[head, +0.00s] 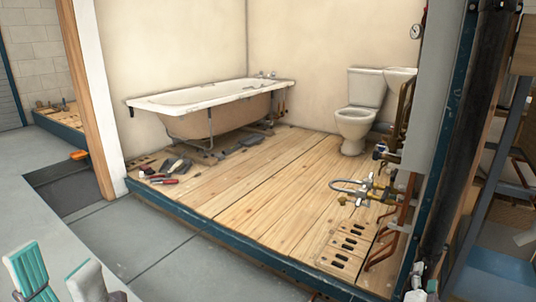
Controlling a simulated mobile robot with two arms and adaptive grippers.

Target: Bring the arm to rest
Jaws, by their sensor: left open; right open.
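My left gripper (62,281) shows at the lower left corner, with two grey fingers and teal pads. Its fingers are spread apart with nothing between them. It is in front of the booth's raised floor, over the grey ground, and appears clear of everything. The rest of the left arm is out of the picture.
The raised plank floor (250,190) has a blue edge. A bathtub (210,100), a toilet (356,115) and a washbasin (399,80) stand along the walls. Hand tools (164,181) lie at its left. Copper pipes and valves (370,190) stand at the right. The middle is clear.

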